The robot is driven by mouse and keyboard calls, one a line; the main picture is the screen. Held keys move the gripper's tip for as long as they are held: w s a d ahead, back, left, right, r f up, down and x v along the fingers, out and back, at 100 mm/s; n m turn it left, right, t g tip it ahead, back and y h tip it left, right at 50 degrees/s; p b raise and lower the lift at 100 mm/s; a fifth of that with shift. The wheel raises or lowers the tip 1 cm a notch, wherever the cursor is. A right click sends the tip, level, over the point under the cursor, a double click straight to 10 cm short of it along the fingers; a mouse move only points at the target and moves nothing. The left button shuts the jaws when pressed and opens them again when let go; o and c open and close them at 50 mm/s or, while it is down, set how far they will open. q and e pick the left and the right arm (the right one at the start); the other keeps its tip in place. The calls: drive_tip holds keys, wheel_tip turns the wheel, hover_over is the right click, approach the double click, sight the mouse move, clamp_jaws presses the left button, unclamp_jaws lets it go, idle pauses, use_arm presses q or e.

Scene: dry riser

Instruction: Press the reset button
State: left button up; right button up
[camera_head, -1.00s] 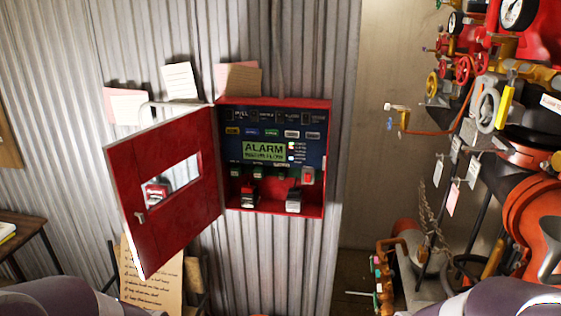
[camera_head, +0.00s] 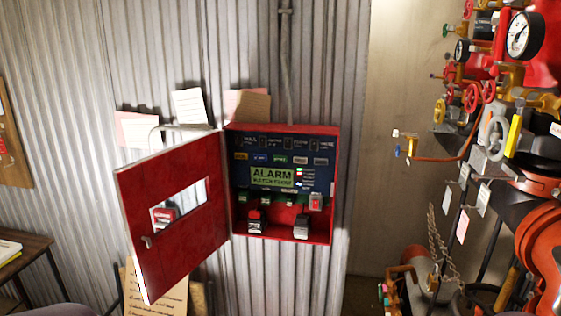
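A red alarm panel box (camera_head: 334,185) is fixed to the corrugated metal wall, with its red door (camera_head: 185,245) swung open to the left. Inside is a dark blue panel with a green display (camera_head: 272,177) reading ALARM. Below the display is a row of small controls, with a red button (camera_head: 316,201) at its right end. I cannot read which control is marked reset. Two dark and grey switch-like parts sit lower in the box, one of them at the right (camera_head: 302,227). Neither of my grippers shows in the view.
Red and yellow valves, gauges (camera_head: 523,35) and pipes crowd the right side. A wooden table (camera_head: 28,248) stands at the left. Paper notes (camera_head: 188,106) are on the wall above the box, and a handwritten sheet (camera_head: 174,297) is below the door.

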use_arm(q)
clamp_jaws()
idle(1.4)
